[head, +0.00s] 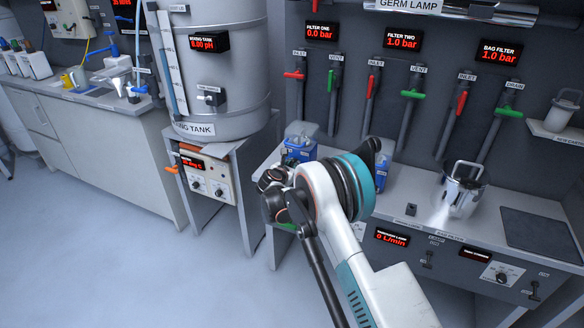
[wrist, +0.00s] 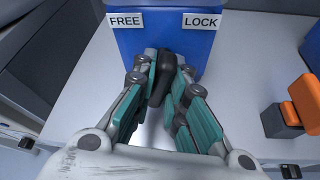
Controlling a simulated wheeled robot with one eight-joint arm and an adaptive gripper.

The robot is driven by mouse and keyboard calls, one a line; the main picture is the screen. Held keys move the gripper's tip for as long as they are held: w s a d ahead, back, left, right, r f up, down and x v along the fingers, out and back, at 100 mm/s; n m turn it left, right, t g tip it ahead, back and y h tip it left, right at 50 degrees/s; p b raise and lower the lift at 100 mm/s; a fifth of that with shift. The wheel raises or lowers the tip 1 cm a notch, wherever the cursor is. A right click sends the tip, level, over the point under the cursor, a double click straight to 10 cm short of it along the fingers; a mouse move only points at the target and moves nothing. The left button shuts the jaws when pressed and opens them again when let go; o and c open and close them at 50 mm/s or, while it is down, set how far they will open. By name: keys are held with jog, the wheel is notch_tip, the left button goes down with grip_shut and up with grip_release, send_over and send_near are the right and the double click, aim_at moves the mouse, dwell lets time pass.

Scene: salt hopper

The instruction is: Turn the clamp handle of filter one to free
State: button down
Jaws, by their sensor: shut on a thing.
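In the wrist view a blue filter housing (wrist: 165,45) bears a FREE label (wrist: 125,20) on the left and a LOCK label (wrist: 202,22) on the right. The black clamp handle (wrist: 165,72) stands out from the housing, between the two labels. My gripper (wrist: 160,85) has its teal-padded fingers on both sides of the handle and is shut on it. In the head view a blue housing with a clear top (head: 300,148) shows behind my arm. The handle is hidden there.
An orange block (wrist: 303,97) and a dark block stand on the bench at the right of the wrist view. In the head view, another blue housing (head: 382,172) and a steel pot (head: 460,188) stand right of my arm. The filter one display (head: 320,31) reads 0.0 bar.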

jog(key=shift+n+g+h, duration=0.3)
jog(key=shift+n+h, duration=0.3)
jog(key=shift+n, duration=0.2)
jog(key=c, duration=1.6)
grip_release()
jog(key=v, duration=1.2)
